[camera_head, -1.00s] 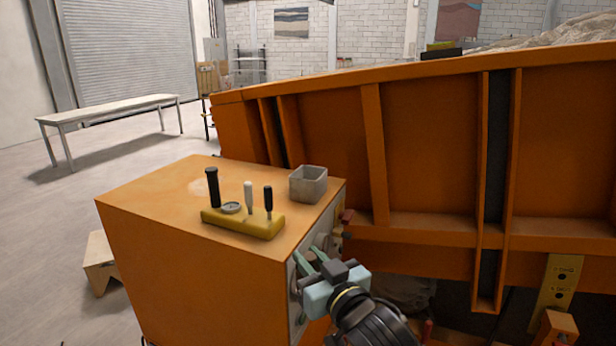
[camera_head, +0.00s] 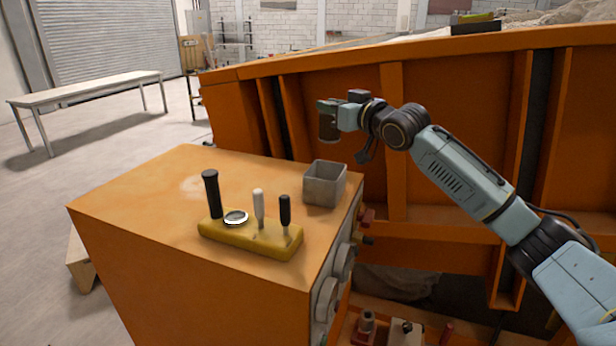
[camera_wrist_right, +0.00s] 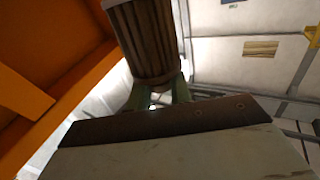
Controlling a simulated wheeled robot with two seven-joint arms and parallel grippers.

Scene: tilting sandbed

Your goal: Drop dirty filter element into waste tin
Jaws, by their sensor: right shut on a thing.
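My right gripper (camera_head: 338,112) is shut on the dirty filter element (camera_head: 328,124), a dark brown ribbed cylinder. It holds the element in the air above the grey square tin (camera_head: 325,184), which stands open on the far right corner of the orange cabinet top. The element hangs clear of the tin. In the right wrist view, the ribbed filter element (camera_wrist_right: 146,40) is between the green fingers (camera_wrist_right: 160,95). The inside bottom of the tin is hidden. My left gripper is out of view.
A yellow block (camera_head: 250,236) with several upright handles and a round gauge sits on the orange cabinet (camera_head: 130,195), left of the tin. The tall orange sandbed wall (camera_head: 450,90) stands behind my right arm. Round fittings (camera_head: 340,262) stick out from the cabinet's right side.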

